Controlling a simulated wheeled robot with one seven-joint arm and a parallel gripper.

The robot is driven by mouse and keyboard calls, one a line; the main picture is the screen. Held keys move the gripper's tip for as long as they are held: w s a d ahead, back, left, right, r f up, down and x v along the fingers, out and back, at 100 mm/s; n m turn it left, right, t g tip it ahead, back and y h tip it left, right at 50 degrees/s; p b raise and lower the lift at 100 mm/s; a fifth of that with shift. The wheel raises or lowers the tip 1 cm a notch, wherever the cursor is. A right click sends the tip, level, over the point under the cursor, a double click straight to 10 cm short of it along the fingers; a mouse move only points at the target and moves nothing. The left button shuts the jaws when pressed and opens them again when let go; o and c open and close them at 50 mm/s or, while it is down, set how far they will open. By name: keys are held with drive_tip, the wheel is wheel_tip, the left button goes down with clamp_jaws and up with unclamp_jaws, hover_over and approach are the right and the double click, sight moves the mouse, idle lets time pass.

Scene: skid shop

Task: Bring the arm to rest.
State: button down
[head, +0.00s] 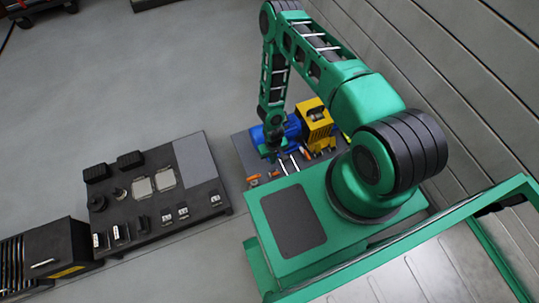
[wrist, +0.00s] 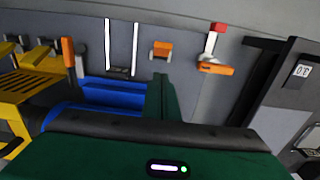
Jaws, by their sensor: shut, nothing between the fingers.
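My green arm (head: 296,70) rises from its base, bends over at the top and hangs down on the far side. My gripper (head: 271,155) hangs at its lower end, beside the blue machine part (head: 262,135) and over the grey plate; in this view I cannot tell whether it touches anything. In the wrist view my gripper (wrist: 163,90) shows as green fingers close together, with nothing seen between them. The blue part lies just left of and behind the fingers there.
A yellow housing (head: 315,120) stands right of the blue part. Orange-handled fittings (wrist: 215,68) and two pale rods (wrist: 121,72) sit on the grey plate (head: 243,149). A dark board (head: 150,231) with several parts lies left. The ribbed wall (head: 430,50) is right; open floor (head: 130,80) is upper left.

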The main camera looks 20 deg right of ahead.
drive_tip(key=w+d+r+h, duration=0.1)
drive_tip(key=w+d+r, duration=0.3)
drive_tip(key=r, duration=0.6)
drive_tip(key=w+d+r+m, duration=0.1)
drive_tip(key=w+d+r, duration=0.25)
drive_tip(key=r, duration=0.65)
drive_tip(key=w+d+r+h, duration=0.1)
drive_tip(key=w+d+r, duration=0.35)
drive_tip(key=r, duration=0.55)
drive_tip(key=s+d+r+m, duration=0.1)
drive_tip(key=s+d+r, duration=0.1)
drive_tip(key=r, duration=0.4)
drive_tip(key=s+d+r, duration=0.1)
drive_tip(key=d+r, duration=0.2)
drive_tip(key=r, duration=0.4)
drive_tip(key=s+d+r+m, duration=0.1)
drive_tip(key=s+d+r, duration=0.1)
drive_tip(key=s+r, duration=0.55)
drive_tip(key=s+d+r+m, duration=0.15)
drive_tip(key=s+r, duration=0.25)
drive_tip(key=r, duration=0.6)
drive_tip(key=s+a+r+m+y, duration=0.1)
drive_tip(key=s+r, duration=0.3)
drive_tip(key=s, duration=0.5)
drive_tip(key=s+a+r+m+y, duration=0.1)
drive_tip(key=s+r, duration=0.4)
drive_tip(key=s, duration=0.4)
drive_tip(key=shift+a+r, duration=0.2)
drive_tip(key=shift+a, duration=0.15)
